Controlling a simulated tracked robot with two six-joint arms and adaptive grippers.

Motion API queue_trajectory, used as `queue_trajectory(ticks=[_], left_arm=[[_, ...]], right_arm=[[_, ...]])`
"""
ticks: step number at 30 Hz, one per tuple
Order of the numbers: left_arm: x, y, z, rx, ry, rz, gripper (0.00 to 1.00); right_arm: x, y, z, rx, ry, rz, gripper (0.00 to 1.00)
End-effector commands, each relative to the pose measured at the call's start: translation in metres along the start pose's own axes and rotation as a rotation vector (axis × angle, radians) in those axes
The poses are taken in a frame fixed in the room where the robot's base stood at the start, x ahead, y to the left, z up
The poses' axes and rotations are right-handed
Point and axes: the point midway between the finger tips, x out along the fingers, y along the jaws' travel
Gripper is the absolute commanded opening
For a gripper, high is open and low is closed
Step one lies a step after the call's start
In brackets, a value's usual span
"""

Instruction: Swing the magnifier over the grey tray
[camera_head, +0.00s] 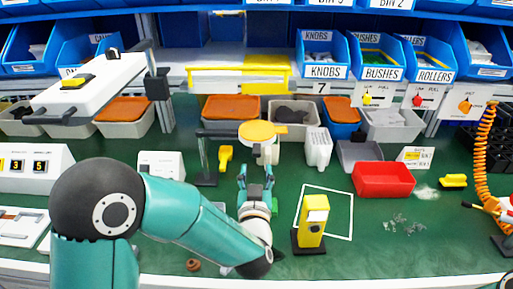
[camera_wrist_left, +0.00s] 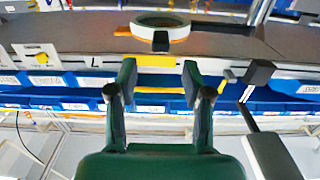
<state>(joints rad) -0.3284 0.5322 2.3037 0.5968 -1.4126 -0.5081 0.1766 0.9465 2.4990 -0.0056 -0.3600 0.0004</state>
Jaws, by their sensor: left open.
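The magnifier (camera_head: 257,131) has a round orange-rimmed head on a dark arm (camera_head: 216,133) reaching right from an upright post (camera_head: 203,158). In the left wrist view the magnifier (camera_wrist_left: 135,21) is a pale ring with a black tab (camera_wrist_left: 161,41) at its near side. The small grey tray (camera_head: 362,154) stands to the right of the magnifier, behind the red tray. My left gripper (camera_head: 256,172) is open and empty, just in front of the magnifier's head. Its fingers (camera_wrist_left: 159,80) are apart, with the tab ahead between them in the picture. My right gripper is out of view.
A white container (camera_head: 318,148) stands between the magnifier and the grey tray. A red tray (camera_head: 384,180) lies in front of the grey tray. A yellow switch block (camera_head: 312,217) stands by a white outline. Bins line the back.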

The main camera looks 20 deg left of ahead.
Motion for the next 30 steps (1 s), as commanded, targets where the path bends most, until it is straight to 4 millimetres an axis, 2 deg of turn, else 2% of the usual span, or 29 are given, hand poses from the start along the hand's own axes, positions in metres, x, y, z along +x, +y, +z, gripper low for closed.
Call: queue_trajectory(ticks=[1, 6, 12, 18, 26, 30], left_arm=[[0.012, -0.002, -0.001, 0.001, -0.002, -0.005, 0.50], [0.048, -0.002, -0.001, -0.001, -0.002, -0.004, 0.50], [0.078, -0.002, -0.001, 0.000, -0.001, -0.003, 0.50], [0.091, -0.002, 0.000, 0.001, -0.001, -0.002, 0.50], [0.092, -0.002, 0.001, 0.000, -0.001, -0.002, 0.50], [0.092, -0.002, 0.001, 0.000, -0.001, -0.002, 0.30]], right_arm=[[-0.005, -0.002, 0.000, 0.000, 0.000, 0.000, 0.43], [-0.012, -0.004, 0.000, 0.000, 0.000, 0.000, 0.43], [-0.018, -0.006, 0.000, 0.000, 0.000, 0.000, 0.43], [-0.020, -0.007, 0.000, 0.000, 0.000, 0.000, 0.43], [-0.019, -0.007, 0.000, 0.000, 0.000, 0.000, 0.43], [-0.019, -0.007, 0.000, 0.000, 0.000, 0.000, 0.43]])
